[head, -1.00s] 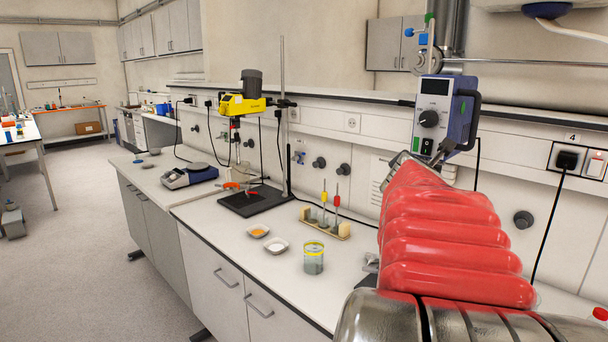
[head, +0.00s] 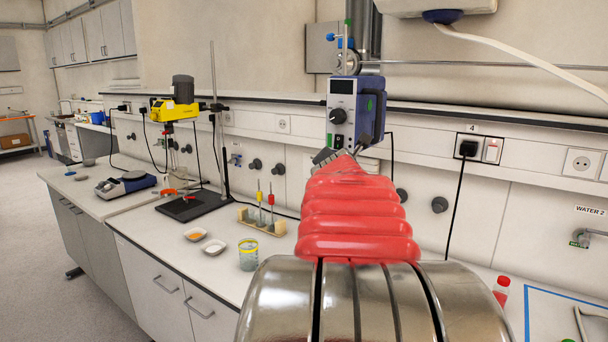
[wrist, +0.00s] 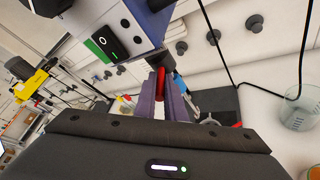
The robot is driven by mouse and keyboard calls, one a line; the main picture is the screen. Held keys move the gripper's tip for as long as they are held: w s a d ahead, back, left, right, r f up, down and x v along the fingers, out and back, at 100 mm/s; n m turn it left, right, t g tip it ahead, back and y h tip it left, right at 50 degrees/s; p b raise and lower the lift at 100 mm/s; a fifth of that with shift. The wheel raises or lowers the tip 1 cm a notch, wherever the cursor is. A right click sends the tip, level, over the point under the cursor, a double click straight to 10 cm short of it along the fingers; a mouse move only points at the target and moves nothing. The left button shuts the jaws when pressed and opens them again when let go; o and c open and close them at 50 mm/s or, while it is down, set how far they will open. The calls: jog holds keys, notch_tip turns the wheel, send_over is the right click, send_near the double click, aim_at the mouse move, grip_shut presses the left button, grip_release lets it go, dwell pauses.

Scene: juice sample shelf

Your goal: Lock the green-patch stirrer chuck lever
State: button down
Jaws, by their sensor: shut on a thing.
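The blue-and-grey stirrer (head: 342,98) with a dial stands upright ahead of my arm in the head view. In the wrist view the stirrer housing (wrist: 115,25) fills the upper left, with a green patch (wrist: 95,50) beside a black switch. My gripper (wrist: 163,84) is below the housing, its purple fingers shut on a red lever (wrist: 161,88). In the head view my red-sleeved arm hides the fingers and the lever.
A yellow stirrer (head: 176,109) on a stand is further left on the bench. A black cable hangs at the wall.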

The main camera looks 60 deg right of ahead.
dwell(0.5)
jog(key=c, duration=1.8)
grip_release()
jog(key=shift+d, duration=0.15)
jog(key=shift+c, duration=0.2)
